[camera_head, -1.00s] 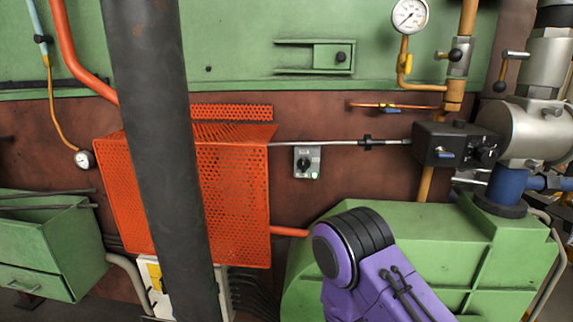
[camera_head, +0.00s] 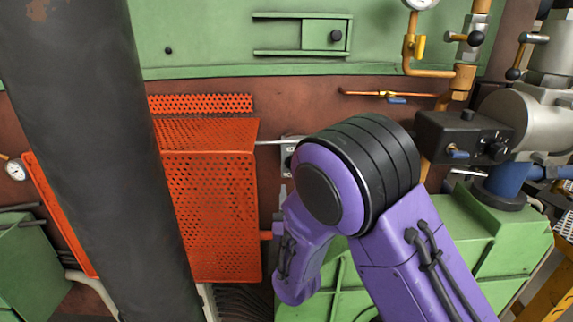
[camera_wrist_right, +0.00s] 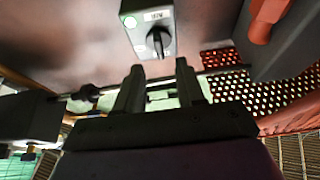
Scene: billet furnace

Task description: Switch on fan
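The fan switch is a small grey box (camera_wrist_right: 148,28) with a black rotary knob and a lit green button, on the brown wall. In the head view the switch box (camera_head: 288,150) is mostly hidden behind my purple right arm. My right gripper (camera_wrist_right: 158,78) is open and empty in the right wrist view, its two fingers apart and pointing toward the switch. The knob appears between the finger lines, just beyond the tips, with no contact visible. In the head view the gripper (camera_head: 282,195) barely shows beside the arm. My left gripper is out of view.
An orange perforated guard (camera_head: 210,215) stands left of the switch. A dark column (camera_head: 100,150) crosses the left side. A black valve box (camera_head: 462,137) and grey piping are at the right. Green machine housing (camera_head: 460,240) lies below. A thin metal rod (camera_head: 268,142) runs along the wall.

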